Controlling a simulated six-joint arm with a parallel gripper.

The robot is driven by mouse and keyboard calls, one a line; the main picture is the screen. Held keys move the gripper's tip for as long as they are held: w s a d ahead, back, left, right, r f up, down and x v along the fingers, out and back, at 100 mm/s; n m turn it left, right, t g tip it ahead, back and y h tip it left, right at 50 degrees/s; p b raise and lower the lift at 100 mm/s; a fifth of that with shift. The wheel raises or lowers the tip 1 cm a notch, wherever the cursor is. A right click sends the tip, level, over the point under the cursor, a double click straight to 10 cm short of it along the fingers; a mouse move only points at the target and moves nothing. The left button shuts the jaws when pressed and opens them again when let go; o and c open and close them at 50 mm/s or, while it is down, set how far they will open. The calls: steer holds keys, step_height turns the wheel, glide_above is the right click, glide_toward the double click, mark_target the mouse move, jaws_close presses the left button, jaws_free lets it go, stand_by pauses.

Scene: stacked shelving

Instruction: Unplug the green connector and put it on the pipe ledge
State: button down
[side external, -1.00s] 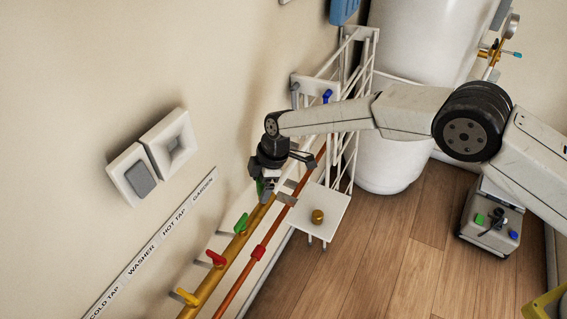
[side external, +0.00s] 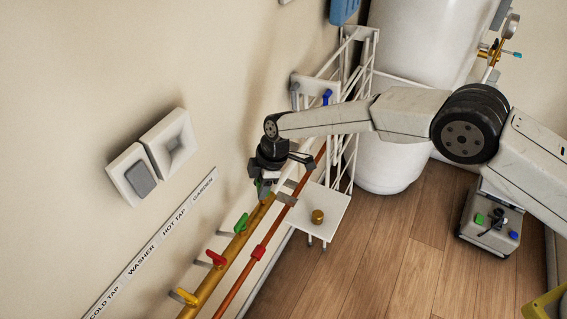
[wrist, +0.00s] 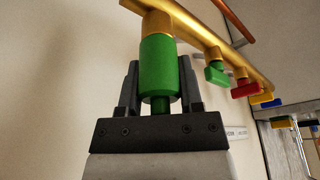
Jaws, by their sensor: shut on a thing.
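The green connector (wrist: 159,65) is a cylinder between my gripper's fingers in the wrist view. Its top meets a brass collar below the yellow pipe (wrist: 205,30); I cannot tell whether they are still joined. My gripper (wrist: 158,88) is shut on it. In the side view my gripper (side external: 264,184) is at the upper end of the yellow pipe (side external: 232,248), with only a bit of green (side external: 262,190) showing; the rest is hidden. A white ledge (side external: 330,205) with a brass knob is right of the pipes; I cannot tell whether it is the pipe ledge.
Green (side external: 241,223), red (side external: 216,258) and yellow (side external: 187,296) tap handles line the yellow pipe. A copper pipe (side external: 245,275) runs beside it. A white wire rack (side external: 350,150) and white tank (side external: 405,70) stand behind.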

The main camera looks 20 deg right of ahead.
steer(key=shift+r, duration=0.75)
stand_by(1.2)
steer(key=shift+r, duration=0.75)
steer(key=shift+r, duration=0.1)
steer(key=shift+r, duration=0.2)
step_height(320, 180, up, 5)
steer(key=shift+d+f, duration=0.1)
steer(key=shift+f, duration=0.05)
steer(key=s+d+m+t+h, duration=0.1)
steer(key=s+d+m, duration=0.4)
steer(key=d, duration=0.7)
steer(key=s+d+m+t, duration=0.1)
steer(key=s+d+m, duration=0.35)
steer(key=d, duration=0.75)
step_height(320, 180, down, 10)
steer(key=shift+s+a, duration=0.3)
steer(key=shift+s, duration=0.05)
steer(key=shift+f+n, duration=0.1)
steer(key=shift+n, duration=0.15)
